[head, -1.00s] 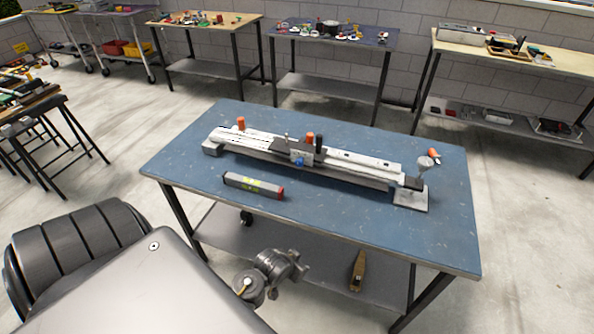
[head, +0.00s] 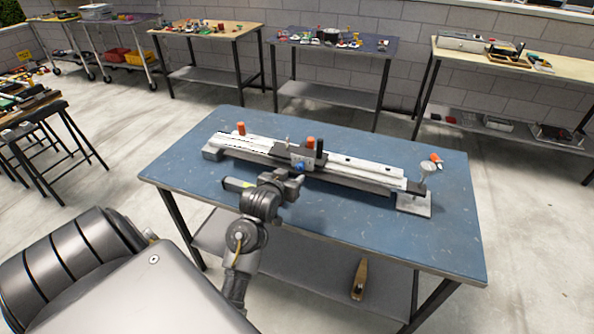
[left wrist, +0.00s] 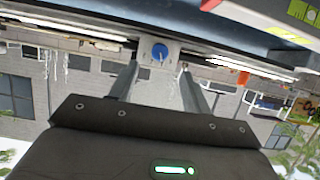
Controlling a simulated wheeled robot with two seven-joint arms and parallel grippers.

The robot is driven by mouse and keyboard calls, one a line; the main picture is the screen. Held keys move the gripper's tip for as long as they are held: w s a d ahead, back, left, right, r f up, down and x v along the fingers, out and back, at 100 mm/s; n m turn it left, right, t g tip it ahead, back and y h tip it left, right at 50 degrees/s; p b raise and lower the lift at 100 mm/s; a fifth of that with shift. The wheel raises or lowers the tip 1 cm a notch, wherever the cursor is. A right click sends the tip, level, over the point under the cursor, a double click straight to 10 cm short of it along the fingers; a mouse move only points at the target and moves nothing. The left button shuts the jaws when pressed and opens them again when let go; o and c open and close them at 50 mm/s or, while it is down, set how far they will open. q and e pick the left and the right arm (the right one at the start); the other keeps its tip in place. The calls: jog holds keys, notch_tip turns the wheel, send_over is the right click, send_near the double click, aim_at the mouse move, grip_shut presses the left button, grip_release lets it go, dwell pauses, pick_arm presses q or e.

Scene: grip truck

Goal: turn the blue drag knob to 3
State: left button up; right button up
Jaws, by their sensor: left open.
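The blue drag knob (head: 299,167) sits on the front of the grey carriage on the long rail device, at the middle of the blue table. In the left wrist view the knob (left wrist: 159,52) is a round blue disc with a small pale mark, ahead between my fingers. Any numbers around it are too small to read. My left gripper (head: 294,180) is open and empty, just in front of and below the knob in the head view. In the left wrist view its two fingers (left wrist: 158,82) stand apart, and the knob appears beyond their tips. My right gripper is not in view.
Orange-capped parts (head: 241,128) stand on the rail device (head: 345,165). The front right of the blue table (head: 400,235) is clear.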

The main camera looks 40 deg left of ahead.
aim_at(299, 169)
pick_arm(q)
jog(key=x, duration=0.7)
jog(key=shift+w, duration=0.1)
jog(key=shift+c, duration=0.5)
